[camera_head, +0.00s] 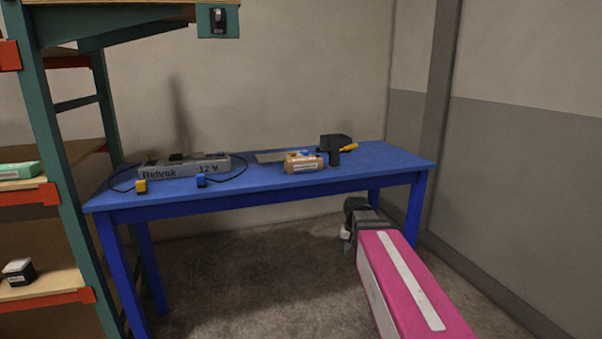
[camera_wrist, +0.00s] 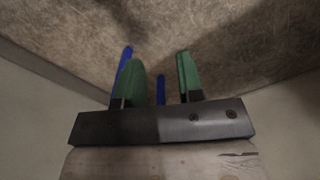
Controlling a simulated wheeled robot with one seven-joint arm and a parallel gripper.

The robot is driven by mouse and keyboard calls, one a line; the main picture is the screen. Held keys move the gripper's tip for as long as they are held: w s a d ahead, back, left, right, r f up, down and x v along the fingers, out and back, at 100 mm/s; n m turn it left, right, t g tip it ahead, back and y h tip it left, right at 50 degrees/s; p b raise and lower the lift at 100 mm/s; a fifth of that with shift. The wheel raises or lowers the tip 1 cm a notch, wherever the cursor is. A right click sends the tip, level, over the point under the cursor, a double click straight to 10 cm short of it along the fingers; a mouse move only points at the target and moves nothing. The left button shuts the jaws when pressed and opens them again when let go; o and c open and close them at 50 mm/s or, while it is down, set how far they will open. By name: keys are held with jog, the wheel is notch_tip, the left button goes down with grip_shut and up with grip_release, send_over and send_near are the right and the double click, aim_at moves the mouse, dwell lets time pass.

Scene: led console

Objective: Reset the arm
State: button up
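My arm, with its pink forearm, reaches in from the lower right of the head view. It ends in dark wrist parts in front of and below the table's right end. My gripper (camera_wrist: 160,72) shows in the wrist view as two green fingers on a dark bar. The fingers are well apart, with nothing held between them. In the head view the fingertips cannot be made out.
A blue table (camera_head: 270,190) carries a grey "Relvok 12 V" console (camera_head: 185,168) with cables, a brown package (camera_head: 302,163) and a black device (camera_head: 336,146). A green-framed shelf (camera_head: 47,135) stands at left. Floor (camera_head: 255,275) under the table is clear; walls close the right.

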jog(key=s+f+n, duration=0.2)
jog(key=s+f, duration=0.8)
jog(key=f, duration=0.1)
jog(key=shift+s+d+f, duration=0.2)
jog(key=shift+s+d, duration=0.1)
jog(key=shift+s, duration=0.05)
